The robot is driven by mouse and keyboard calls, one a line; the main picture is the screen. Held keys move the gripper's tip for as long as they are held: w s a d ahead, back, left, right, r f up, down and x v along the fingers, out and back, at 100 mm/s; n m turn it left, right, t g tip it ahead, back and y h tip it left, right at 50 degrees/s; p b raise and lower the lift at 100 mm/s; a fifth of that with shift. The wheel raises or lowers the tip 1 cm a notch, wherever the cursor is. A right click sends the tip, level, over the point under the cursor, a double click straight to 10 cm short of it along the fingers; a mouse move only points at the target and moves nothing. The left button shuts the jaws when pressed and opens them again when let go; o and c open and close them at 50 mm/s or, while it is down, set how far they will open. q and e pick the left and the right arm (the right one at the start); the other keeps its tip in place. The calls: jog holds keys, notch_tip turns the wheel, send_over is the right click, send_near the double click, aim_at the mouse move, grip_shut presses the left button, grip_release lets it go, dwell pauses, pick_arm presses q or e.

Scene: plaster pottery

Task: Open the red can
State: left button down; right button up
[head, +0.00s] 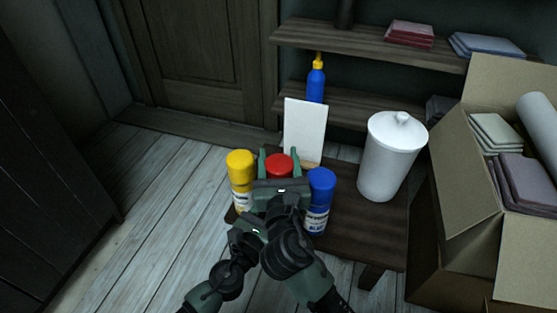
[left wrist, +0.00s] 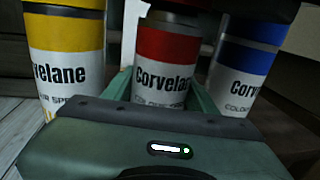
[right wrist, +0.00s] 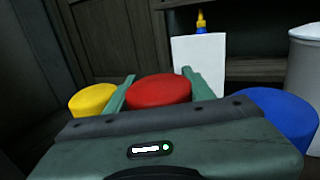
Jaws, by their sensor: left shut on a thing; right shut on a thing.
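The red can (left wrist: 165,62) stands between a yellow can (head: 240,182) and a blue can (head: 318,200) on a small dark table (head: 365,228). My left gripper (left wrist: 162,85) is shut on the red can's white, labelled body, one finger on each side. My right gripper (head: 280,153) is above it, shut on the red cap (right wrist: 158,90) at the top. In the head view my right gripper and arm hide most of the can and my left gripper. A grey band shows above the red band in the left wrist view; whether the cap is apart from the can, I cannot tell.
A white lidded jar (head: 392,160) stands on the table at the right. A white panel (head: 305,130) stands behind the cans. A blue bottle (head: 316,84) with a yellow top is behind it. An open cardboard box (head: 455,180) is at the far right. Floor at left is clear.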

jog(key=shift+r, duration=0.45)
jog(key=shift+r, duration=0.1)
jog(key=shift+r, duration=1.9)
pick_arm(q)
jog(key=shift+c, duration=1.9)
grip_release()
jog(key=shift+s, duration=0.1)
jog(key=v, duration=1.2)
jog(key=shift+b, duration=0.3)
pick_arm(e)
jog(key=shift+f, duration=0.3)
